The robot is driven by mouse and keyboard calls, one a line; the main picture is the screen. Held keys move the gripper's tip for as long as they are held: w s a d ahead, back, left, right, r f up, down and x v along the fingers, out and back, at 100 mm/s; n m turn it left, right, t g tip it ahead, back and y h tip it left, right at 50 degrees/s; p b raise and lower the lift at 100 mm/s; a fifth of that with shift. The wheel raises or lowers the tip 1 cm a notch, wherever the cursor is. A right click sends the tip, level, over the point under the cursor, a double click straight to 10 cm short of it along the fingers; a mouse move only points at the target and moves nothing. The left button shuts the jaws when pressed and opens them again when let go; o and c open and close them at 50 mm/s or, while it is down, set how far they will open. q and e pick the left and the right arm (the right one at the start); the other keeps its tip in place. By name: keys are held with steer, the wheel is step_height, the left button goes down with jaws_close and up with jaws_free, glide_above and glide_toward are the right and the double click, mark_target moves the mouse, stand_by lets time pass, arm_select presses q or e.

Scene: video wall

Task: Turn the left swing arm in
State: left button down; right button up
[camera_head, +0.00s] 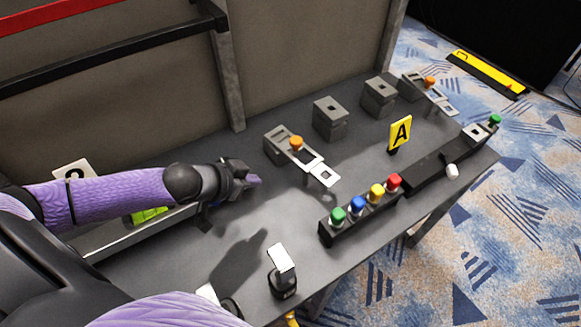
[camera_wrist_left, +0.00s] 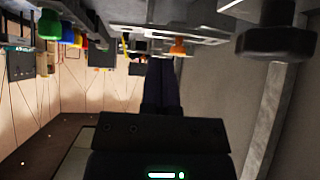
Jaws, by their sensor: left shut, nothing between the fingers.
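The left swing arm (camera_head: 313,164) is a pale grey slotted plate with an orange knob (camera_head: 296,143). It reaches out from a grey block on the dark bench toward the front right. My left gripper (camera_head: 256,181) is to the left of the swing arm, apart from it, shut and empty. In the left wrist view, which looks upside down, the shut fingers (camera_wrist_left: 160,68) point toward the orange knob (camera_wrist_left: 178,47), with a gap before it. My right gripper is out of view.
A row of coloured buttons (camera_head: 357,207) stands near the front edge. Two grey blocks (camera_head: 330,118) and a second swing arm (camera_head: 437,97) are farther right. A yellow A sign (camera_head: 400,132) stands on the bench. A white-topped stand (camera_head: 282,268) is nearer to me.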

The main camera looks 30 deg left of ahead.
arm_select(q)
steer(key=b+x, duration=0.6)
steer(key=x, duration=0.4)
steer(key=shift+s+f, duration=0.15)
steer(key=shift+s, duration=0.1)
steer(key=w, duration=0.1)
steer(key=w+d+b, duration=0.1)
steer(key=w, duration=0.1)
steer(key=shift+w+d, duration=0.1)
steer(key=shift+w, duration=0.15)
steer(key=shift+w+d, duration=0.1)
steer(key=shift+w, duration=0.2)
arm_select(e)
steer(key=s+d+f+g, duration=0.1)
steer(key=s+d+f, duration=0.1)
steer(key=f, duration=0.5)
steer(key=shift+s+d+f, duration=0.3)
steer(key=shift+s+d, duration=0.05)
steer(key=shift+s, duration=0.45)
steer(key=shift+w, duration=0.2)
